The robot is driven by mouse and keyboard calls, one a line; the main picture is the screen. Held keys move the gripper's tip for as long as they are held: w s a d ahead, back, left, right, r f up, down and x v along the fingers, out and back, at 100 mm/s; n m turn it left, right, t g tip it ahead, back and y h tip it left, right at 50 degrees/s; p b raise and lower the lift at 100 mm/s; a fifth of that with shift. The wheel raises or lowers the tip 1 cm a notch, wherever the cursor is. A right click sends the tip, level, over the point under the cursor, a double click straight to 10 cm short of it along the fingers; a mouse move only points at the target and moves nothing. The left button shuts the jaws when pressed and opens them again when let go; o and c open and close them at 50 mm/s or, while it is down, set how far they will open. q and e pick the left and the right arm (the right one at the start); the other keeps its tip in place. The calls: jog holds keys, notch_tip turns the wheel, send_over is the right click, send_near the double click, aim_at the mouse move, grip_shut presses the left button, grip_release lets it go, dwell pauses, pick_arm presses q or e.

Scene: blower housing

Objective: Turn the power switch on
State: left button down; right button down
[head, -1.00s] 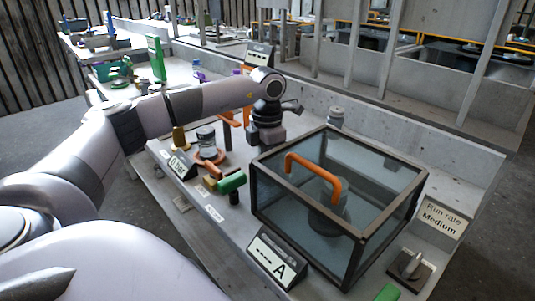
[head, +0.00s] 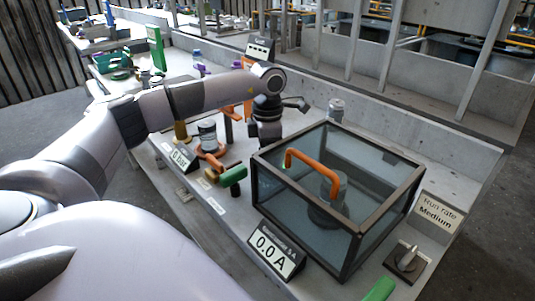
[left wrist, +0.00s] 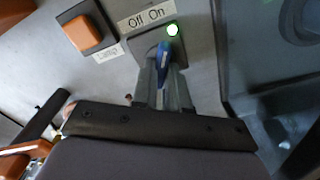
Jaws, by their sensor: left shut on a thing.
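The power switch's blue lever (left wrist: 163,58) stands below the "Off On" label (left wrist: 147,17) in the left wrist view. It leans toward the "On" side, and a small lamp (left wrist: 172,30) beside it is lit white-green. My left gripper (left wrist: 164,82) is shut on the lever, a finger on each side. In the head view my left gripper (head: 264,133) is low behind the glass case and hides the switch. My right gripper is not in view. The front display (head: 276,252) reads 0.0 A.
A dark-framed glass case (head: 345,150) with an orange handle (head: 315,166) stands right of my left gripper. A knob (head: 407,258) sits near the "Run rate Medium" sign (head: 437,212). A green handle (head: 232,177) and a jar (head: 207,133) are to the left. An orange lamp button (left wrist: 82,32) is beside the switch.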

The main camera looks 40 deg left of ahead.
pick_arm(q)
jog(key=c, duration=1.1)
grip_release()
jog(key=shift+c, duration=0.2)
notch_tip(320, 180, up, 7)
jog(key=shift+r, duration=0.15)
